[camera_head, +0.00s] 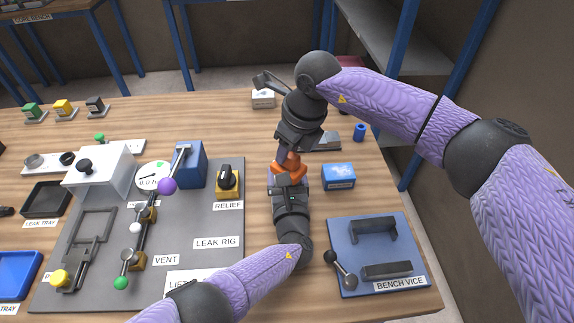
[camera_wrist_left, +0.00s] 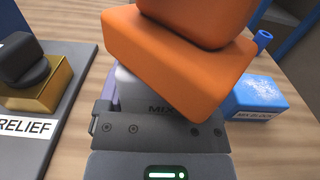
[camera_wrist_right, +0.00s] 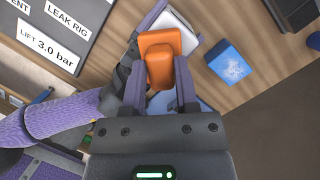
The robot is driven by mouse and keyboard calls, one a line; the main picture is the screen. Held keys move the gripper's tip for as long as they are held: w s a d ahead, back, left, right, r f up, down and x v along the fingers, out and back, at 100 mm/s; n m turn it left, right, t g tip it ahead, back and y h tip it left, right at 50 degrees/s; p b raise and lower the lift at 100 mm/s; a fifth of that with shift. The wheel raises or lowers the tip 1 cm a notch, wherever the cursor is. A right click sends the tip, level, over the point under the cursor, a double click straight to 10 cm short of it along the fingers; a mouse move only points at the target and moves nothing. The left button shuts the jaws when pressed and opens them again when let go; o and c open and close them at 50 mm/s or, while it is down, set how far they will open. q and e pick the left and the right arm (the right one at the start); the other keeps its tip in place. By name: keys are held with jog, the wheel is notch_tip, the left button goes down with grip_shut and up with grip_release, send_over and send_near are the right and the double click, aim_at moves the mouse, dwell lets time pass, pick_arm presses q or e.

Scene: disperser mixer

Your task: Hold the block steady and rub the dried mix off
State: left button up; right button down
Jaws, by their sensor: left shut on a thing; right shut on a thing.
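My left gripper (camera_head: 289,184) is shut on a pale grey block (camera_wrist_left: 140,92) whose label begins "MIX". The block is low over the wooden bench, mostly hidden by the jaws and an orange pad. My right gripper (camera_head: 289,152) comes down from above, shut on the orange pad (camera_wrist_left: 180,60). The orange pad (camera_wrist_right: 160,58) sits between its fingers, over the pale block (camera_wrist_right: 184,28). I cannot tell whether pad and block touch. A blue block (camera_head: 339,178) labelled "MIX BLOCK" stands to the right, with white speckles on top (camera_wrist_left: 262,88).
The grey leak rig board (camera_head: 190,235) with knobs and levers lies left of the grippers, its yellow relief valve (camera_head: 228,184) close by. The blue bench vice plate (camera_head: 352,228) lies at the front right. A small white box (camera_head: 263,100) and blue cylinder (camera_head: 360,132) stand behind.

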jog(key=shift+w, duration=1.85)
jog(key=shift+f, duration=0.15)
jog(key=shift+s, duration=2.3)
jog(key=shift+r, duration=1.25)
